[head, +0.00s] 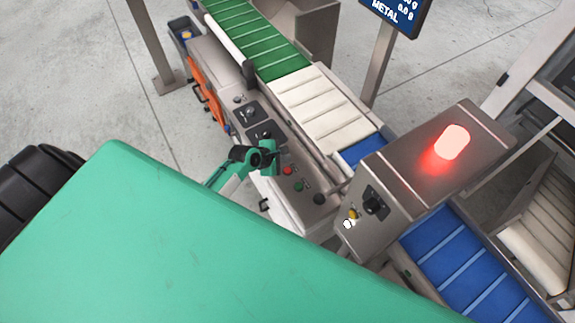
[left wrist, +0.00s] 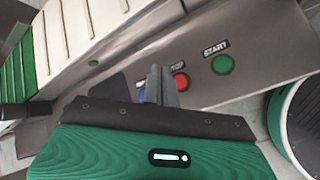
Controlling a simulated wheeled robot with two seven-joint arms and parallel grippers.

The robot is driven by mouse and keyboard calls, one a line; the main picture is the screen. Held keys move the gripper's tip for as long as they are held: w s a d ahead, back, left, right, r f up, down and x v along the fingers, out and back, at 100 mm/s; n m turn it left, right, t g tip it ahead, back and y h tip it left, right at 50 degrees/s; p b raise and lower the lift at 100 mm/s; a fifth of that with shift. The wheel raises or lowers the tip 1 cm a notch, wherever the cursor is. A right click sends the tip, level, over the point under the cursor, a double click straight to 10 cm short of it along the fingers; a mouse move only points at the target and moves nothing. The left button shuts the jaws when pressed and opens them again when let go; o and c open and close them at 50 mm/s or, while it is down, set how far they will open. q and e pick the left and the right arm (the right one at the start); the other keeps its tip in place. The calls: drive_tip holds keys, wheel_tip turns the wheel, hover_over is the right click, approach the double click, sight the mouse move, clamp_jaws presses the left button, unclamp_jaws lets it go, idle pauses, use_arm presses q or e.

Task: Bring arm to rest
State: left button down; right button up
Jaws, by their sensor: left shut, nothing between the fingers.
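My left arm (head: 228,176) reaches in over the side of the steel weigher's control panel (head: 273,166). My left gripper (head: 278,160) is shut and empty, close above the panel by the red stop button (head: 288,171). In the left wrist view the closed fingers (left wrist: 161,85) stand just left of the red button (left wrist: 180,82) in the picture. The green START button (left wrist: 222,64) is farther right. Whether the fingertips touch the panel cannot be told. My right gripper is not in view.
A belt line runs beside the panel, with green (head: 255,38), white (head: 322,105) and blue (head: 470,262) sections. A steel metal-detector housing (head: 400,185) carries a lit red lamp (head: 452,142). A display (head: 397,12) reads METAL. Open floor (head: 90,90) lies at the left.

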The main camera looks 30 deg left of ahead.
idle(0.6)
use_arm(q)
drive_tip(key=s+d+r+m+g+y, duration=0.2)
drive_tip(key=s+r+m, duration=0.6)
drive_tip(key=s+m, duration=0.45)
drive_tip(key=s+d+r+m+g+y, duration=0.25)
drive_tip(key=s+r+m, duration=0.55)
drive_tip(key=s+m, duration=0.45)
wheel_tip(320, 180, down, 31)
drive_tip(key=s+g, duration=0.2)
drive_tip(key=s+a+f, duration=0.3)
drive_tip(key=s+f, duration=1.6)
drive_tip(key=f, duration=0.1)
drive_tip(key=shift+s+f+n+g+h+b, duration=0.3)
drive_tip(key=shift+s+f+g+h+b, duration=0.05)
drive_tip(key=shift+f+g, duration=0.1)
